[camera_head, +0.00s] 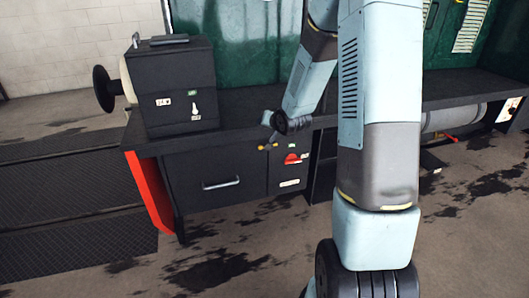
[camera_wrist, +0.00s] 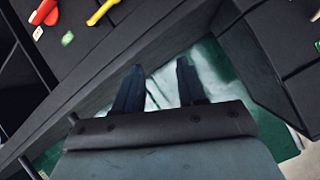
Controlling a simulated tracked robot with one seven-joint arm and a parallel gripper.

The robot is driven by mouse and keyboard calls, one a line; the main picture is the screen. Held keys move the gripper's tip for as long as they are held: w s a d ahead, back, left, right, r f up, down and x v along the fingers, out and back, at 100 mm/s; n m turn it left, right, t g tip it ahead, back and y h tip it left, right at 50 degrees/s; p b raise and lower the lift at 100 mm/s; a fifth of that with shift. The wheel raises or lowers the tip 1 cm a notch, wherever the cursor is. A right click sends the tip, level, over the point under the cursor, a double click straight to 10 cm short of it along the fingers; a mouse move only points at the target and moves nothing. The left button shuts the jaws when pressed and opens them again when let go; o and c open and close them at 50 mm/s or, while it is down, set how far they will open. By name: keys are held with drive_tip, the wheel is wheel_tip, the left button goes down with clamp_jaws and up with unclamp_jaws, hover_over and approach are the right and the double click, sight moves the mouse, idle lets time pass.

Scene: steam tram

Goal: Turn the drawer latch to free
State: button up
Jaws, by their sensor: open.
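A dark drawer front (camera_head: 190,169) with a pale bar handle (camera_head: 221,183) is set under the bench at the left. A small yellow lever (camera_head: 268,147), which looks like the drawer latch, sits at the drawer's upper right edge; it also shows at the top of the wrist view (camera_wrist: 101,12). My gripper (camera_wrist: 160,82) is open and empty, its two dark fingers apart. It is close to the bench edge near the lever and touches neither lever nor drawer handle. In the head view my wrist is just above the lever, and the fingers are hard to make out.
A red handle (camera_head: 292,159) is on the panel right of the lever, also in the wrist view (camera_wrist: 44,12). A black box (camera_head: 173,87) with a round disc stands on the bench (camera_head: 243,102). A red end panel (camera_head: 151,195) closes the bench's left side. Floor in front is clear.

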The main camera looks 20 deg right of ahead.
wheel_tip(320, 180, down, 14)
drive_tip(key=w+r+m+t+y, duration=0.1)
drive_tip(key=w+m+t+y, duration=0.15)
drive_tip(key=m+t, duration=0.2)
drive_tip(key=s+d+f+m+t+h, duration=0.3)
drive_tip(key=s+f+m+t+h, duration=0.15)
drive_tip(key=f+m, duration=0.5)
drive_tip(key=w+r+g, duration=0.1)
drive_tip(key=w+r, duration=0.1)
drive_tip(key=w, duration=1.1)
drive_tip(key=shift+a+r+y, duration=0.15)
drive_tip(key=shift+r+y, duration=0.15)
drive_tip(key=shift+s, duration=0.1)
clamp_jaws()
